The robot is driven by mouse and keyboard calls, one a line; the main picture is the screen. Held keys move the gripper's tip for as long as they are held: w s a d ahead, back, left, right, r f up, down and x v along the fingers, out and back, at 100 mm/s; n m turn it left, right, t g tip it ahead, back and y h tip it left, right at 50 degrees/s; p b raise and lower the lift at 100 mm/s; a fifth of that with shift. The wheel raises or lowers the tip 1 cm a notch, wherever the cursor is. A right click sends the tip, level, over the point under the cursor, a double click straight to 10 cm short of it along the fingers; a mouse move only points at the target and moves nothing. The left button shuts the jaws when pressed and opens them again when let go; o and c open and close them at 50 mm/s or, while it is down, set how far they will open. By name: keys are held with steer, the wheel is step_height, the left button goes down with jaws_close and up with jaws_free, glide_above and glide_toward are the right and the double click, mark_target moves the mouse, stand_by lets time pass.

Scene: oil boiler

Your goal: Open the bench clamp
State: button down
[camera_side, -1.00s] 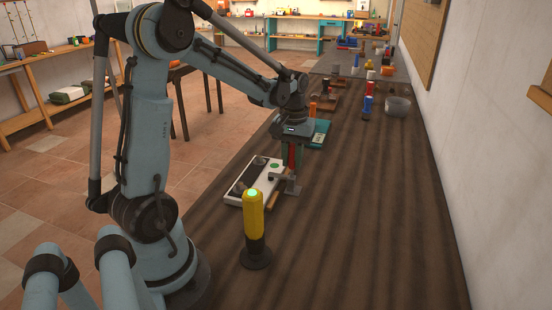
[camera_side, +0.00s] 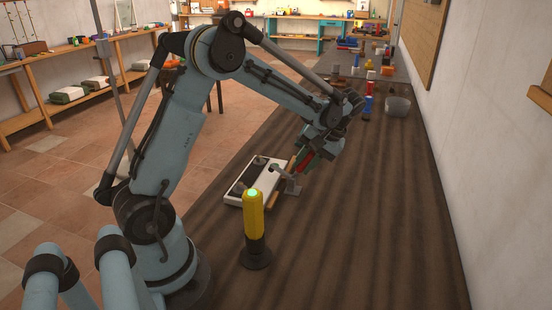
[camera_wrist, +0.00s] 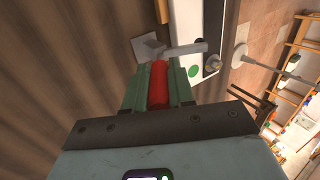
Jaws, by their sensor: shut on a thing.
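The bench clamp (camera_side: 287,186) is a grey metal piece on the wooden bench, at the right edge of a white-rimmed panel. Its red handle (camera_wrist: 158,86) lies between my two green fingers in the wrist view. My gripper (camera_side: 303,164) is shut on this handle and leans with it, the wrist up and to the right of the clamp. A grey clamp arm (camera_wrist: 184,49) reaches over the panel edge there. The clamp's pivot is too small to make out.
The white-rimmed panel (camera_side: 233,197) has dark knobs on it. A yellow post with a green light (camera_side: 253,213) stands in front of it. Further back are a red and blue cylinder (camera_side: 368,98) and a grey bowl (camera_side: 397,106). The bench's right side is bare.

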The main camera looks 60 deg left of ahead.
steer(key=shift+w+d+f+g+y, duration=0.2)
steer(key=shift+w+d+g+y, duration=0.1)
steer(key=shift+g+y, duration=0.1)
stand_by(0.3)
steer(key=c, duration=1)
jaws_free()
steer(key=shift+o, duration=0.2)
steer(key=v, duration=1.2)
